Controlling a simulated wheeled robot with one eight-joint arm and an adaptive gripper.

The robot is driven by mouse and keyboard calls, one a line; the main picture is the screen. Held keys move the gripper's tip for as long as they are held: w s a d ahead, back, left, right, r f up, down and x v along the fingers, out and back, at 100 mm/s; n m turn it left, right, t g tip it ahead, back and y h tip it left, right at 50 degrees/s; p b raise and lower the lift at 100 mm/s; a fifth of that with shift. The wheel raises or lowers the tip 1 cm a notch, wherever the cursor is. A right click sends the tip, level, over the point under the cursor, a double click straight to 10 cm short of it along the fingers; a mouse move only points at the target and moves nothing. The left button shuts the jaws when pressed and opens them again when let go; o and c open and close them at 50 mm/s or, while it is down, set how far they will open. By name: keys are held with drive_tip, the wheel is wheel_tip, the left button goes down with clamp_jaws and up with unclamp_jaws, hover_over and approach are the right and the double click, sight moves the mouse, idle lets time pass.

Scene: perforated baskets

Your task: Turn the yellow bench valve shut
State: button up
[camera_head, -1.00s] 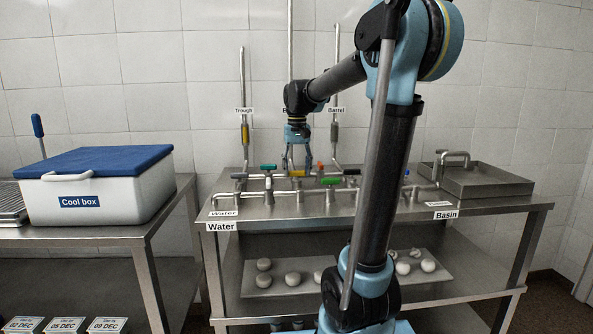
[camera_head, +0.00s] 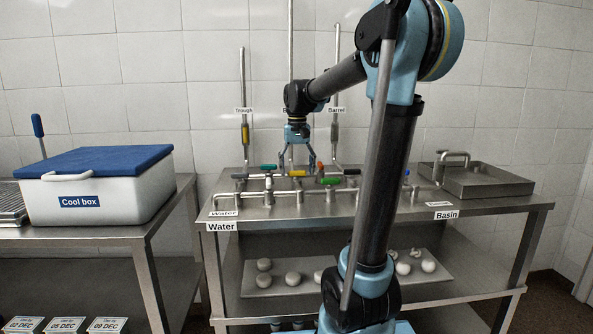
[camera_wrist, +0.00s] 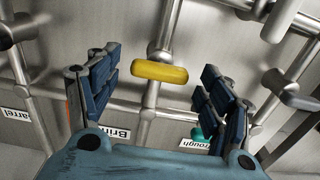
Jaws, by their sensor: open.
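The yellow valve handle (camera_head: 297,173) is on the bench's pipework, below my gripper (camera_head: 300,163). In the wrist view the yellow handle (camera_wrist: 160,72) lies crosswise to the pipe stem running up and down the picture. My gripper (camera_wrist: 158,90) is open, with one finger to the left of the handle and one to the right. A gap shows on both sides, and neither finger visibly touches the handle. The height of the fingertips above it is hard to tell.
Close by are a green handle (camera_head: 330,181), another green one (camera_head: 268,167) and an orange one (camera_head: 320,167). A teal part (camera_wrist: 197,134) shows near the right finger. Upright pipes stand behind. A basin (camera_head: 485,179) is at right, a cool box (camera_head: 100,190) at left.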

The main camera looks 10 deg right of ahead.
wheel_tip(320, 180, up, 12)
idle(0.6)
drive_tip(key=shift+d+f, duration=0.1)
